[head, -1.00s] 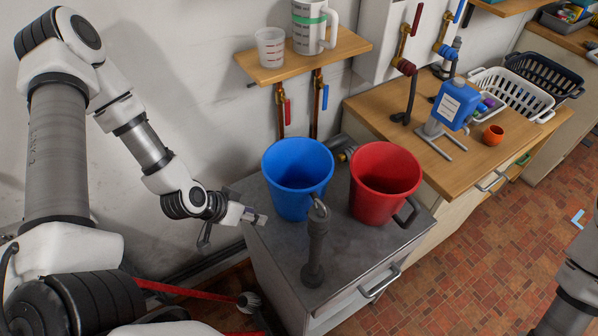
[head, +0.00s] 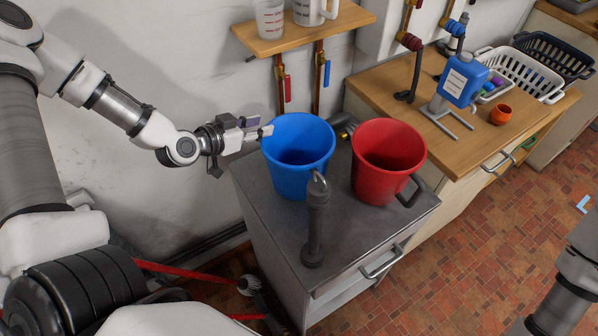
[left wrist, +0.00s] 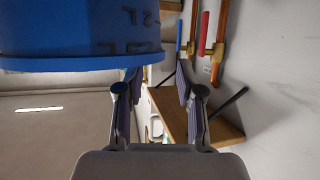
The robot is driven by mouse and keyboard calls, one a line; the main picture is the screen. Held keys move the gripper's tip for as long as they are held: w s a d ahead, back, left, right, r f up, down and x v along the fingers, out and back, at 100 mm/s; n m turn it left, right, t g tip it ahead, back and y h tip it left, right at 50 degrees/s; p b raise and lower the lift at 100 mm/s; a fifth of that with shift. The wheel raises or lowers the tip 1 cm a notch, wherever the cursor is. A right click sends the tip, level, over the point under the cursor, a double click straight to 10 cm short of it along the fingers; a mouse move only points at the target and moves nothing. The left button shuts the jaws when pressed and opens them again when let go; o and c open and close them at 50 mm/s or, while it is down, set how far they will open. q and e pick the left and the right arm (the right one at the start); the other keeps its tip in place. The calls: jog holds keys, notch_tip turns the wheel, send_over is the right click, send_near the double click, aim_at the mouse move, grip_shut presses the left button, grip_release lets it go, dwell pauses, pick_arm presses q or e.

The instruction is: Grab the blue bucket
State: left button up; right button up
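The blue bucket (head: 295,170) stands upright on the grey cabinet top, left of the red bucket. My left gripper (head: 262,128) is at the blue bucket's left rim, at about rim height; I cannot tell whether it touches. In the left wrist view the blue bucket (left wrist: 75,30) fills the upper left, close to the left finger. The two fingers (left wrist: 160,100) are apart with nothing visible gripped between them. My right gripper is out of view; only part of the right arm shows at the lower right.
The red bucket (head: 380,185) stands just right of the blue one. A grey upright spout (head: 315,225) rises in front. A wooden shelf (head: 330,37) with measuring containers and red and blue valve handles is behind. A wooden counter (head: 400,85) with a blue jug (head: 462,82) is at right.

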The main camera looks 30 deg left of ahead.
aim_at(274, 124)
pick_arm(q)
jog(key=x, duration=0.5)
jog(key=shift+w+d+f, duration=0.1)
jog(key=shift+d+f, duration=0.1)
jog(key=shift+d, duration=0.05)
jog(key=shift+a+r, duration=0.1)
jog(key=shift+c, duration=0.7)
grip_shut()
